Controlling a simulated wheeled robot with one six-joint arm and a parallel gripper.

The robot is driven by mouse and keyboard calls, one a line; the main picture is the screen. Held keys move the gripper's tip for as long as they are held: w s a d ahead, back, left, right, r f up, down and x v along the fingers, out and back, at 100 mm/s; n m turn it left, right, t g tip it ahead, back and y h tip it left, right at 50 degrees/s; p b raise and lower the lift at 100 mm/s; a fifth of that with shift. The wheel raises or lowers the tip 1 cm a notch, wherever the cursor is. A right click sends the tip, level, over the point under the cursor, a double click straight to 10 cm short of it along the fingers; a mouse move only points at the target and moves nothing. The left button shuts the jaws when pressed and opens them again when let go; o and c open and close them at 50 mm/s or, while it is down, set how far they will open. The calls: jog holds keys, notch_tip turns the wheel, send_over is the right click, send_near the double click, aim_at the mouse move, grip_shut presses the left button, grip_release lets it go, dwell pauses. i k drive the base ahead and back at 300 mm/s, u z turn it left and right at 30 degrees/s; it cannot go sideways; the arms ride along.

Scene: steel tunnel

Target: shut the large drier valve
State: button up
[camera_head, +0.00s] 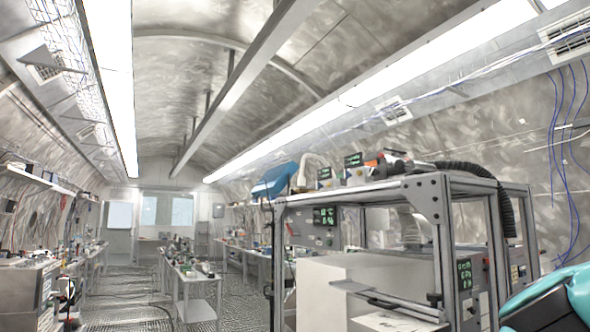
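I cannot make out the large drier valve for certain in the head view. An aluminium-framed rig (437,245) stands at the near right. Small equipment with red and orange parts (385,160) sits on its top, too small to tell whether a valve is among it. A black corrugated hose (470,172) runs from there down the rig's right side. Panels with green displays (325,216) are mounted on the rig. My gripper is not visible in this view.
A large white box (340,285) stands inside the rig. A teal and black shape (560,300) fills the bottom right corner. A table (192,285) stands mid-tunnel, with benches along both walls. Open grated floor (125,300) lies left of the table, with a dark cable on it.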

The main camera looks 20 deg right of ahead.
aim_at(347, 175)
jog(key=u, duration=0.65)
jog(key=i, duration=0.65)
jog(key=u, duration=0.55)
jog(key=i, duration=1.85)
jog(key=z, duration=0.4)
jog(key=i, duration=0.9)
jog(key=z, duration=0.75)
